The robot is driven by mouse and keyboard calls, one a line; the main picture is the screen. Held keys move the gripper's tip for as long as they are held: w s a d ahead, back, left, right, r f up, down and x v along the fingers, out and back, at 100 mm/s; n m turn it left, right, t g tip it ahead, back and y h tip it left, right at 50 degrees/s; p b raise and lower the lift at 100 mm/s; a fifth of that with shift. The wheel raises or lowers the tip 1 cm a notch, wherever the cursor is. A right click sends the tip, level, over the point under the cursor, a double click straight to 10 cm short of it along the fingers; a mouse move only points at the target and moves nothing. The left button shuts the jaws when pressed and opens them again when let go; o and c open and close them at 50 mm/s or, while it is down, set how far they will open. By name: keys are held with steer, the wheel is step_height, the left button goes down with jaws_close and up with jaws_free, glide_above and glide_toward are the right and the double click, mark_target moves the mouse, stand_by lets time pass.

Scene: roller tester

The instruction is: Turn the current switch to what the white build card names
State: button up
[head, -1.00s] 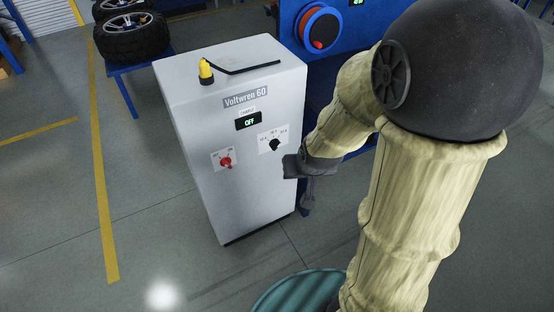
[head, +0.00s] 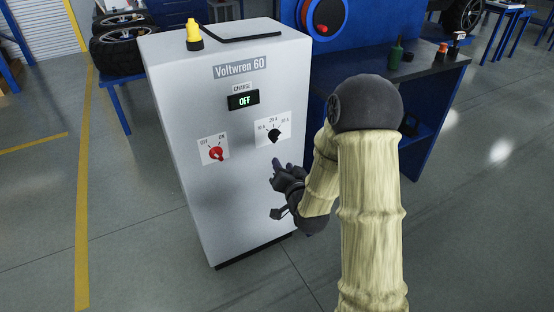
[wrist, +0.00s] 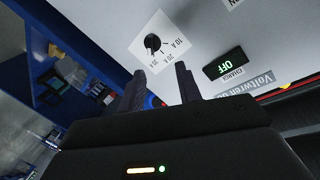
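The current switch (head: 275,135) is a black knob on a white plate, marked 10 A, 20 A and what looks like 30 A, on the front of the grey Voltwren 60 cabinet (head: 225,190). It also shows in the wrist view (wrist: 152,43). Its exact pointer position is too small to tell. My gripper (head: 277,188) is below the switch, close to the cabinet front. In the wrist view my gripper (wrist: 160,76) has its fingers apart with nothing between them, and the knob lies beyond the tips. I see no white build card.
A red OFF/ON switch (head: 217,153) sits left of the current switch. The CHARGE display (head: 243,100) reads OFF. A blue workbench (head: 435,85) stands right behind my arm.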

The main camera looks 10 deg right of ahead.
mark_target(276, 140)
step_height(276, 140, down, 8)
steer(key=d+m+t+h+b, duration=0.1)
steer(key=m+t+b, duration=0.2)
steer(key=b, duration=0.5)
steer(key=shift+d+f+m+t+b, duration=0.2)
steer(key=shift+d+m+t+b, duration=0.15)
steer(key=shift+t, duration=0.55)
steer(key=shift+a, duration=0.1)
steer(key=b+x, duration=0.2)
steer(key=x, duration=1.4)
steer(key=shift+w, duration=0.4)
steer(key=shift+w+r, duration=0.1)
steer(key=shift+w, duration=0.1)
